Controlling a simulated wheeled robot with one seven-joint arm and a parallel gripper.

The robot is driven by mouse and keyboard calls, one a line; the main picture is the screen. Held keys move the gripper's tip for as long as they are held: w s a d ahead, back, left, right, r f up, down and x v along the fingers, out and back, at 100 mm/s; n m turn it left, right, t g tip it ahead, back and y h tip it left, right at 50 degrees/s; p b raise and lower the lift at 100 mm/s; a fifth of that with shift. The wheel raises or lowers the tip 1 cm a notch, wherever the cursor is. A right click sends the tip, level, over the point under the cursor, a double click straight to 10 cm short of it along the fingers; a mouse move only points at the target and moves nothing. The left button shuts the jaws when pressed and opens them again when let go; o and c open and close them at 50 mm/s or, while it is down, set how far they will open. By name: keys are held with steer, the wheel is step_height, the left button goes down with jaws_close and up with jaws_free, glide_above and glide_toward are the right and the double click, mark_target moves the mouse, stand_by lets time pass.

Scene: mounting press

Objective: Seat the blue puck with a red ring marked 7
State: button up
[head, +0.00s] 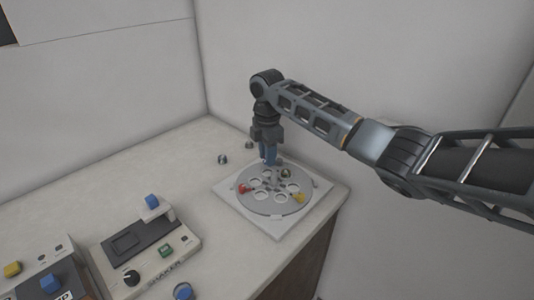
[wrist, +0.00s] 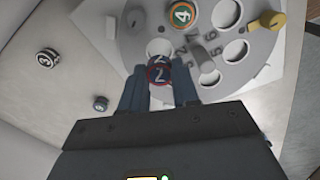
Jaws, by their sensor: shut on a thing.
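In the wrist view my gripper (wrist: 160,88) is shut on a blue puck with a red ring (wrist: 158,73). Its mark looks like a 2 or a 7; I cannot tell firmly. The puck is at the near edge of the round grey plate (wrist: 140,30), by a pale round hole. I cannot tell whether it touches the plate. In the head view my gripper (head: 267,160) points down over the back edge of the plate (head: 268,209), and its fingers mostly hide the puck.
A green and orange puck marked 4 (wrist: 183,14) sits on the plate. A dark puck marked 3 (wrist: 47,58) and a small bluish puck (wrist: 100,103) lie off the plate. A shaker (head: 150,245) stands left.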

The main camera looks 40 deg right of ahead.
mark_target(268, 175)
steer(key=shift+f+b, duration=1.4)
steer(key=shift+f, duration=0.85)
steer(key=o, duration=1.1)
steer(key=shift+s+f, duration=0.1)
steer(key=shift+f, duration=0.1)
steer(key=shift+c, duration=0.2)
steer(key=shift+r, duration=0.1)
step_height(268, 175, up, 8)
steer(key=shift+r+b, duration=0.1)
steer(key=shift+b, duration=0.3)
